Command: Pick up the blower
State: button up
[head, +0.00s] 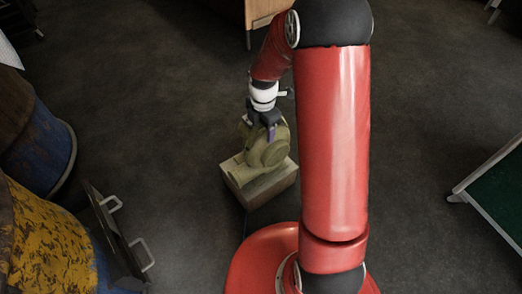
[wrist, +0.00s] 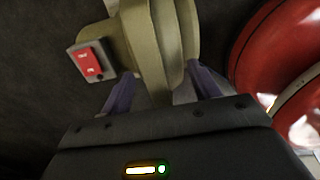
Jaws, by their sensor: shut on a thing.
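The blower (head: 268,152) is a tan-olive rounded machine on top of a low, pale box in the head view. It also fills the upper middle of the wrist view (wrist: 155,45), with a red switch (wrist: 89,62) on its left side. My gripper (head: 264,130) reaches down onto the blower's top from above. In the wrist view its two purple-grey fingers (wrist: 160,92) stand on either side of the blower's ribbed body, shut on it. I cannot tell whether the blower is clear of the box. The gripper hides part of its top.
The pale box (head: 262,187) stands on the dark floor. A yellow rusty barrel (head: 45,235) and a blue barrel (head: 40,150) are at the left, with a dark handled panel (head: 118,235) beside them. A green-topped table (head: 495,205) is at the right. Floor around the box is mostly clear.

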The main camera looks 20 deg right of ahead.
jog(key=shift+w+r, duration=0.15)
jog(key=shift+r, duration=0.15)
